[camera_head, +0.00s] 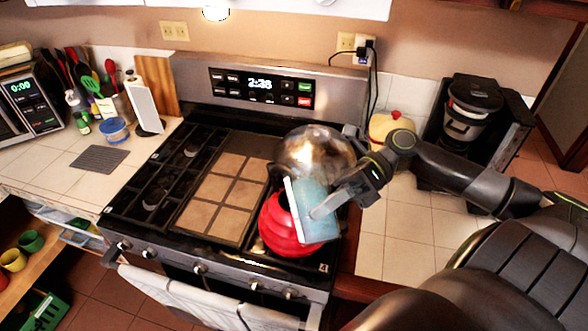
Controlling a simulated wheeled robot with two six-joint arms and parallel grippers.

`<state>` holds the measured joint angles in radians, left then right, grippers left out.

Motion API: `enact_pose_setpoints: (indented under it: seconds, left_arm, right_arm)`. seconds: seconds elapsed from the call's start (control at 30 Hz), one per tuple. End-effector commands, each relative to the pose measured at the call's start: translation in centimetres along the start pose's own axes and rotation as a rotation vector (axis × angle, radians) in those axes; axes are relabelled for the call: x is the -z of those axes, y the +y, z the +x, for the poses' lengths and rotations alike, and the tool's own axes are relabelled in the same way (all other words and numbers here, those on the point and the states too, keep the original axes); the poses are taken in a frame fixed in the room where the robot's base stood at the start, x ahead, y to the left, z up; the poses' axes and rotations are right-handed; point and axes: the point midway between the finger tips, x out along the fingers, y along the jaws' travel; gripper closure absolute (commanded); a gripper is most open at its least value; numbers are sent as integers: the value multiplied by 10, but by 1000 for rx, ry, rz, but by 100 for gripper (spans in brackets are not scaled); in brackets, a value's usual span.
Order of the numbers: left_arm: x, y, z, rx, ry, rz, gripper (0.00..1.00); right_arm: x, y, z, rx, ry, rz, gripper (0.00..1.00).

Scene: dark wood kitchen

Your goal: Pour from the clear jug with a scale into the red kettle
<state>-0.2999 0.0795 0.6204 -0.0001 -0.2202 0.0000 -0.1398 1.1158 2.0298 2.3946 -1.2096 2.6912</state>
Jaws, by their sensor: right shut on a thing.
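The red kettle (275,233) stands on the right front of the stove. The clear jug (302,190) is held over it, looking pale blue with a whitish edge, and it is tilted. It hides part of the kettle's top. My right gripper (322,208) is shut on the jug, with its arm coming in from the right. I cannot make out the scale, or whether liquid is flowing. My left gripper is not in view.
A shiny glass-like round vessel (312,150) is right behind the jug. A coffee maker (467,115) and a yellow jar (388,128) stand on the right counter. A tan griddle plate (222,190) covers the stove's middle. The left counter holds utensils and a grey mat (99,159).

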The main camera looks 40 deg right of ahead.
Motion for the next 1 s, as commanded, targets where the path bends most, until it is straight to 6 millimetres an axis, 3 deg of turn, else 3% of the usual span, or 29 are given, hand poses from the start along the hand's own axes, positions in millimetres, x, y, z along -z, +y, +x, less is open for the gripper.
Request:
enact_pose_setpoints:
  seconds: [1.0]
  left_arm:
    - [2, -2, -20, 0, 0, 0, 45]
  right_arm:
    - [0, 13, -4, -20, -8, 59, 100]
